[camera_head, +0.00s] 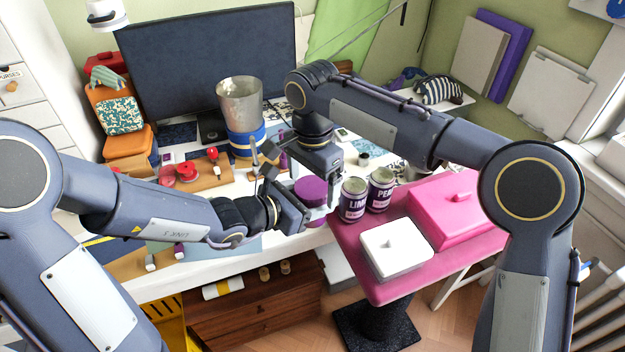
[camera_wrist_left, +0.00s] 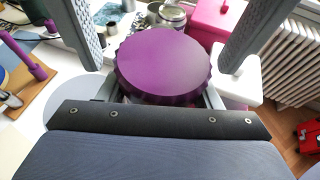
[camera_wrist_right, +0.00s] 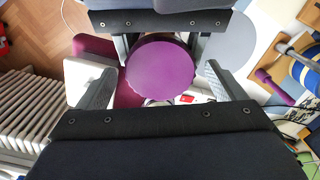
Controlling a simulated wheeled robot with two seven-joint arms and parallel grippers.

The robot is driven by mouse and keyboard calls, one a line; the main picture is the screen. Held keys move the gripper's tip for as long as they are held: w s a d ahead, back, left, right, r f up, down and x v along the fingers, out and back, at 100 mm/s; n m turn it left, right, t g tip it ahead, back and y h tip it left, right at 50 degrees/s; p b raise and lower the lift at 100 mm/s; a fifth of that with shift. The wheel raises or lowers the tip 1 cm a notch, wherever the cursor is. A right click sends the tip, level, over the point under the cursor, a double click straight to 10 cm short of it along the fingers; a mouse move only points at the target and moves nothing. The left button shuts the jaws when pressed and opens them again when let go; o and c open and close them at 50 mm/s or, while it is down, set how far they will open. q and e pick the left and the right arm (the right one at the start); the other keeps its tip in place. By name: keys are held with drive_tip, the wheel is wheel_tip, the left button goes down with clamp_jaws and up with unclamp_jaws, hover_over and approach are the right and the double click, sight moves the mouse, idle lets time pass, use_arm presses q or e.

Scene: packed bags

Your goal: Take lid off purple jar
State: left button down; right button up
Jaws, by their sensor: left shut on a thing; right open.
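The purple lid (camera_head: 311,190) sits on the pale jar (camera_head: 317,213) near the front edge of the white desk. The lid's ribbed round top shows in the left wrist view (camera_wrist_left: 163,65) and the right wrist view (camera_wrist_right: 160,72). My left gripper (camera_head: 304,213) is shut on the jar from the left, below the lid; its fingers are partly hidden under the lid in its wrist view. My right gripper (camera_head: 318,174) is open just above the lid, its fingers spread wide on either side. I cannot tell whether they touch it.
Two purple tins (camera_head: 353,200) stand right of the jar on a pink table (camera_head: 345,250), with a white lidded box (camera_head: 395,250) and a pink box (camera_head: 460,212). A blue-banded metal bin (camera_head: 240,105) and a monitor (camera_head: 205,65) stand behind. Wooden stands hold small items on the left.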

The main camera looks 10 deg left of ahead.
wheel_tip(320, 180, up, 4)
drive_tip(key=shift+f, duration=0.15)
drive_tip(key=shift+r, duration=0.4)
drive_tip(key=shift+d, duration=0.1)
